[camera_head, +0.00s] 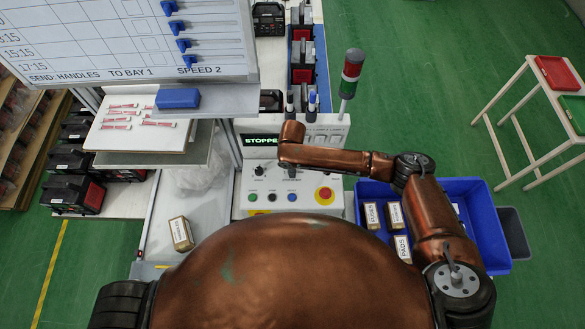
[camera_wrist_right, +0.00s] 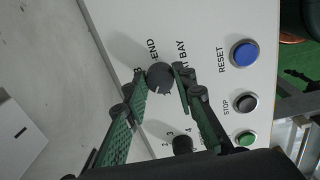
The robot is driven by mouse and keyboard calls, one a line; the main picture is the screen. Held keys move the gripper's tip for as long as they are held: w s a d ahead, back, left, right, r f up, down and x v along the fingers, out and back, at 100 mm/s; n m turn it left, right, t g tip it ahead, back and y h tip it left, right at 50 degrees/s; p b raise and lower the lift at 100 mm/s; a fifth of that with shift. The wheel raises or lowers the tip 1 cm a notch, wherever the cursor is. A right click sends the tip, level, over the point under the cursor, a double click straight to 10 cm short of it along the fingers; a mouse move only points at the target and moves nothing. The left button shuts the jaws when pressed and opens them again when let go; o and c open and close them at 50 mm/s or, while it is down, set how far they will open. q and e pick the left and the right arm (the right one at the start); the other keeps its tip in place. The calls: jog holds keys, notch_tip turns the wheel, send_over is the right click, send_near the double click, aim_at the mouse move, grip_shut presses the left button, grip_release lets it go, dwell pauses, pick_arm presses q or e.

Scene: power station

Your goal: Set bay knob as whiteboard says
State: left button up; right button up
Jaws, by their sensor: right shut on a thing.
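The whiteboard (camera_head: 120,45) at upper left reads "SEND: HANDLES TO BAY 1 SPEED 2". The dark round bay knob (camera_wrist_right: 160,76) stands on the pale control panel (camera_head: 241,204), beside lettering where "END" and "BAY" can be read. My right gripper (camera_wrist_right: 162,84) has its green fingers on either side of this knob and is shut on it. Which number the knob points at is hidden or too small to tell. A second dark knob (camera_wrist_right: 183,145), with small numerals around it, sits beside it, clear of the fingertips. My left gripper is out of view.
Blue, black and green buttons lie near the knobs; the blue one (camera_wrist_right: 244,54) is marked RESET. A red emergency button (camera_head: 325,195) is to their right. The display (camera_head: 262,141) starts "STOPPE". A blue bin (camera_head: 480,205) with boxes stands right; one box (camera_head: 181,234) lies left.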

jog(key=shift+n, duration=0.3)
jog(key=shift+n+p, duration=0.7)
jog(key=shift+n, duration=0.5)
jog(key=shift+w+n+p, duration=0.1)
jog(key=shift+n+p, duration=0.35)
jog(key=shift+n, duration=1.55)
jog(key=o, duration=1.2)
jog(key=shift+c, duration=0.2)
jog(key=shift+r, duration=0.15)
notch_tip(320, 180, up, 12)
jog(key=shift+s+d, duration=0.2)
jog(key=shift+s, duration=0.1)
jog(key=shift+f, duration=0.2)
